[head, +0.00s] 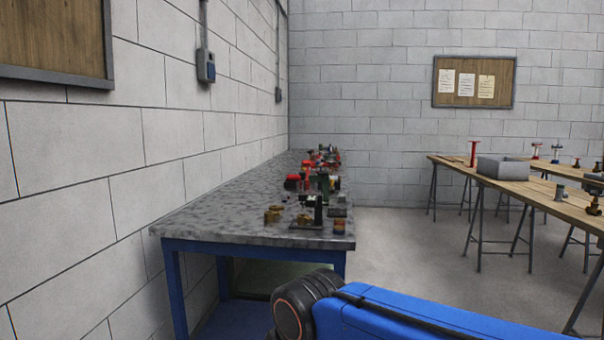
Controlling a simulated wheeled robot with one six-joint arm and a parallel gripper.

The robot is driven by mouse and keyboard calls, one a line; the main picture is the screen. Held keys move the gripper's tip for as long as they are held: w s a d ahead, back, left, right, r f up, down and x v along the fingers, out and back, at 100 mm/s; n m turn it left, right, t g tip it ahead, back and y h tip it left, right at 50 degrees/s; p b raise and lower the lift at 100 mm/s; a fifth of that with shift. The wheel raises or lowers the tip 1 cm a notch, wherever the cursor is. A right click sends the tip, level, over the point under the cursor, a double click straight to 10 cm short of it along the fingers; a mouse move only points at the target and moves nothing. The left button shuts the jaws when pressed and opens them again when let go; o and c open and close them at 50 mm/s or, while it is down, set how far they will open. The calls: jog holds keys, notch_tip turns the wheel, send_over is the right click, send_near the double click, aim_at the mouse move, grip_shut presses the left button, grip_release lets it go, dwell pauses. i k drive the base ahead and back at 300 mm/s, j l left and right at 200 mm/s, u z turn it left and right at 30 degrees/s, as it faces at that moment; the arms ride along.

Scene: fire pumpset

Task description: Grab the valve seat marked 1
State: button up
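Several small parts stand on the grey-topped workbench (240,205) along the left wall. Near its front end are brass-coloured parts (273,213) and a dark upright piece on a plate (307,212). A small brownish part (339,226) sits close to the front right corner. No number marks can be read at this distance, so I cannot tell which part is the valve seat marked 1. My blue arm link crosses the bottom right of the head view. My gripper is not in view.
Wooden trestle tables (530,185) stand at the right with a grey bin (503,168) and several fittings on them. Grey floor (400,240) is clear between the workbench and the trestles. A notice board (474,81) hangs on the back wall.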

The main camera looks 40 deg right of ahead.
aim_at(303, 218)
jog(key=i+l+z, duration=0.15)
jog(key=i+z, duration=0.25)
jog(key=i+j+z, duration=0.4)
jog(key=i, duration=0.15)
jog(key=j+z, duration=0.1)
jog(key=j, duration=0.3)
jog(key=i+j+z, duration=0.15)
jog(key=j, duration=0.3)
